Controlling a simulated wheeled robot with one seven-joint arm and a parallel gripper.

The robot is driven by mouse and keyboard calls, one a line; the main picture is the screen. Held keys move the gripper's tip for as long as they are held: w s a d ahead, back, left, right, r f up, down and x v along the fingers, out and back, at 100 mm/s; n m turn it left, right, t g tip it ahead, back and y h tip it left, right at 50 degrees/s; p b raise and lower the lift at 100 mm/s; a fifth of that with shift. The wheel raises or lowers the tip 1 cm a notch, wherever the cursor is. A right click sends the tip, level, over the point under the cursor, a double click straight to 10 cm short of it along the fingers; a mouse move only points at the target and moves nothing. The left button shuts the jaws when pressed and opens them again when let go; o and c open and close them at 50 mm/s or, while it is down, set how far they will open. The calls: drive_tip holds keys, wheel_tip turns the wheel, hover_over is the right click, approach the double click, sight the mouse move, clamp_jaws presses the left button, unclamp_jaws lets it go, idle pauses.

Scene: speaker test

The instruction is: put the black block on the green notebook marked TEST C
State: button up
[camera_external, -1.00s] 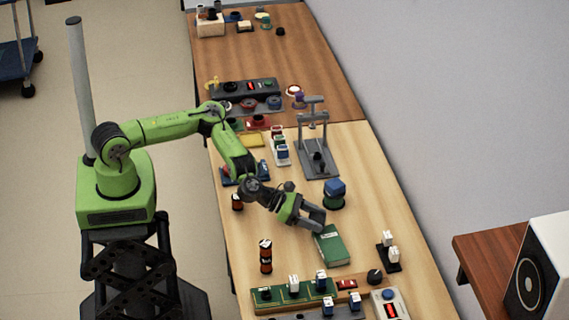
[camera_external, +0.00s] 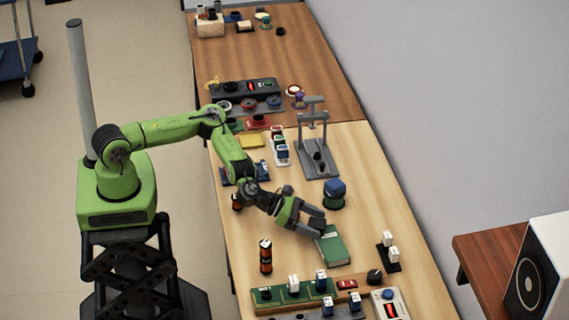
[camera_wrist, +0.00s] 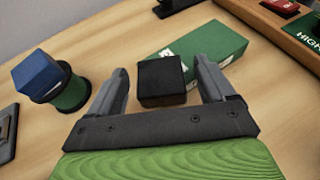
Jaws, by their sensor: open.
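The black block (camera_wrist: 162,82) sits between the two fingers of my gripper (camera_wrist: 161,66) in the wrist view. My gripper is open, with a narrow gap showing on each side of the block. In the external view my gripper (camera_external: 320,222) is low at the left end of the green notebook (camera_external: 333,247), and the block is mostly hidden there. The green notebook also lies behind the block in the wrist view (camera_wrist: 212,42). The block covers its near left corner; I cannot tell whether they touch or overlap. The notebook's marking is not readable.
A green spool with a blue block (camera_external: 334,190) on top stands behind my gripper. A black stand with white pieces (camera_external: 388,256) is right of the notebook. A dark orange-banded cylinder (camera_external: 265,256) stands at the left. A green panel (camera_external: 290,294) lies in front.

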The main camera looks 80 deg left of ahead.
drive_tip(key=s+a+r+m+g+h+p, duration=0.3)
drive_tip(key=s+r+m, duration=0.5)
drive_tip(key=s+m, duration=0.65)
drive_tip(key=s+a+r+m+g+y, duration=0.2)
drive_tip(key=s+a+r+m+y, duration=0.2)
drive_tip(key=s+a+r+m, duration=0.4)
drive_tip(key=s+a+r+m+g+y, duration=0.2)
drive_tip(key=s+a+r+m+y, duration=0.3)
drive_tip(key=r, duration=0.5)
drive_tip(key=s+a+r+m, duration=0.2)
drive_tip(key=s, duration=0.4)
drive_tip(key=s+a+r+m+h, duration=0.1)
drive_tip(key=s+a+r+m, duration=0.1)
drive_tip(key=s, duration=0.5)
drive_tip(key=shift+r+b, duration=0.2)
drive_tip(key=shift+b, duration=0.2)
